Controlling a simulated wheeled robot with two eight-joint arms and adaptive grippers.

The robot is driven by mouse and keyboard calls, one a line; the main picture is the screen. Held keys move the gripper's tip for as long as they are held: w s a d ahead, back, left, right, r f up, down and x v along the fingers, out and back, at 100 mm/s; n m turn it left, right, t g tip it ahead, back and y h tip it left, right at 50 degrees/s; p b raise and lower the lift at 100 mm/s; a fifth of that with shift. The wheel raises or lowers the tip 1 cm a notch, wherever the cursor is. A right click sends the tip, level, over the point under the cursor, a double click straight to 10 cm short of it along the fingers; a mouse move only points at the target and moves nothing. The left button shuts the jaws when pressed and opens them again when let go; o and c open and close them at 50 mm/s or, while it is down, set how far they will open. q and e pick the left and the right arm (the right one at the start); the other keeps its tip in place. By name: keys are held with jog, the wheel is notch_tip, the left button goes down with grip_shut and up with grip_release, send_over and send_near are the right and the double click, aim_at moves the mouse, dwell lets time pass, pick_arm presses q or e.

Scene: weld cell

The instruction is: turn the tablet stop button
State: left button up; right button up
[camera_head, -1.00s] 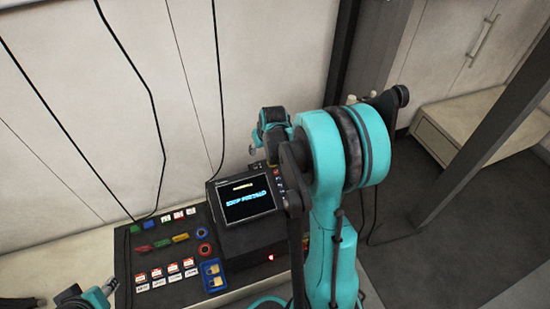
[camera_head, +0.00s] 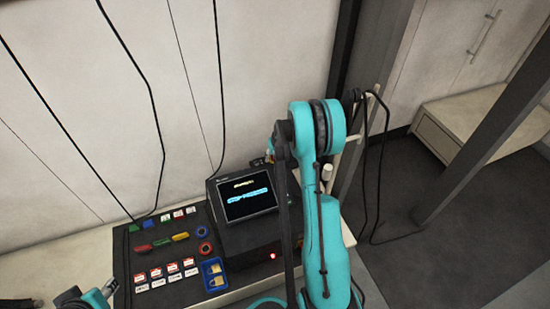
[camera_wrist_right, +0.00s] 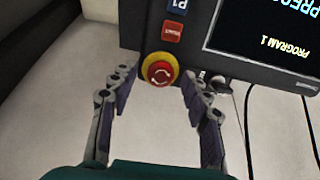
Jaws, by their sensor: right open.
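The stop button (camera_wrist_right: 160,71) is a red round knob in a yellow ring on the tablet's frame. My right gripper (camera_wrist_right: 158,80) is open, with one finger on each side of the knob; contact cannot be told. In the head view my right arm hides the button and most of that gripper. My left gripper (camera_head: 108,287) is small at the lower left, its jaws unclear.
Black cables hang down the wall. A dark post (camera_head: 480,150) stands at right, with open floor beside it. A red and a blue button sit beside the stop button.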

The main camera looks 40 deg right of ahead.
grip_shut()
dwell(0.4)
jog(key=m, duration=0.3)
jog(key=shift+m, duration=0.3)
jog(key=shift+d+m+y, duration=0.1)
jog(key=shift+m+y, duration=0.2)
jog(key=shift+m, duration=1.2)
